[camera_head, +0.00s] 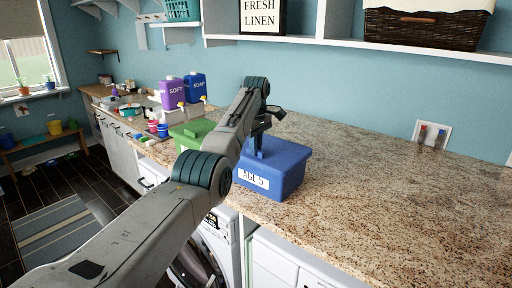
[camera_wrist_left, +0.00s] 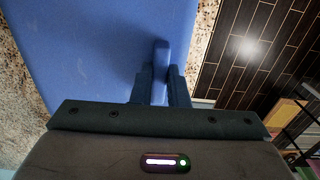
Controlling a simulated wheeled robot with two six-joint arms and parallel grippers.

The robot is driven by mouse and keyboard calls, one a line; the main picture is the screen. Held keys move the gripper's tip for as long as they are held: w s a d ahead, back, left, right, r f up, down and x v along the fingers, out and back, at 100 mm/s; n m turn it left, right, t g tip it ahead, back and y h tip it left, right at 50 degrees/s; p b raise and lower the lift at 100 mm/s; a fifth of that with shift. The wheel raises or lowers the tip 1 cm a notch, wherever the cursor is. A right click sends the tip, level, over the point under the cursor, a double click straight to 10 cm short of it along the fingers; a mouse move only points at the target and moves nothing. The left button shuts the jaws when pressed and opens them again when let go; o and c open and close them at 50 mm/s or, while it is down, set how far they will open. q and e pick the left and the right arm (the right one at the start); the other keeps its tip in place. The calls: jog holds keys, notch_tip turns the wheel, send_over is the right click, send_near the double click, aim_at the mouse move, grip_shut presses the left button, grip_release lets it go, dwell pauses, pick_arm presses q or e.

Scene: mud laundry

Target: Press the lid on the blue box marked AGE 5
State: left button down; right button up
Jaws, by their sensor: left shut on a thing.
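The blue box (camera_head: 290,180) marked AGE 5 stands on the granite counter near its front edge, with the label facing front. Its blue lid (camera_head: 290,153) lies over the top of the box; I cannot tell how tightly it sits. My left gripper (camera_head: 261,143) reaches down onto the lid and is shut on the lid's upright blue handle. In the left wrist view the gripper (camera_wrist_left: 160,85) has a finger on each side of the handle (camera_wrist_left: 161,58), with the flat lid (camera_wrist_left: 90,50) around it. My arm hides part of the box's left side. My right gripper is not in view.
A green box (camera_head: 190,133) stands left of the blue box, partly behind my arm. Purple (camera_head: 173,93) and blue (camera_head: 196,88) dispensers stand farther back. The counter (camera_head: 400,190) to the right is clear. A washing machine (camera_head: 222,240) is below the counter.

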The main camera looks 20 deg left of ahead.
pick_arm(q)
jog(key=shift+f+p, duration=0.15)
jog(key=shift+p, duration=0.25)
dwell(0.6)
jog(key=shift+f+p, duration=0.2)
jog(key=shift+p, duration=0.2)
dwell(0.4)
jog(key=c, duration=0.9)
grip_release()
jog(key=shift+o, duration=0.2)
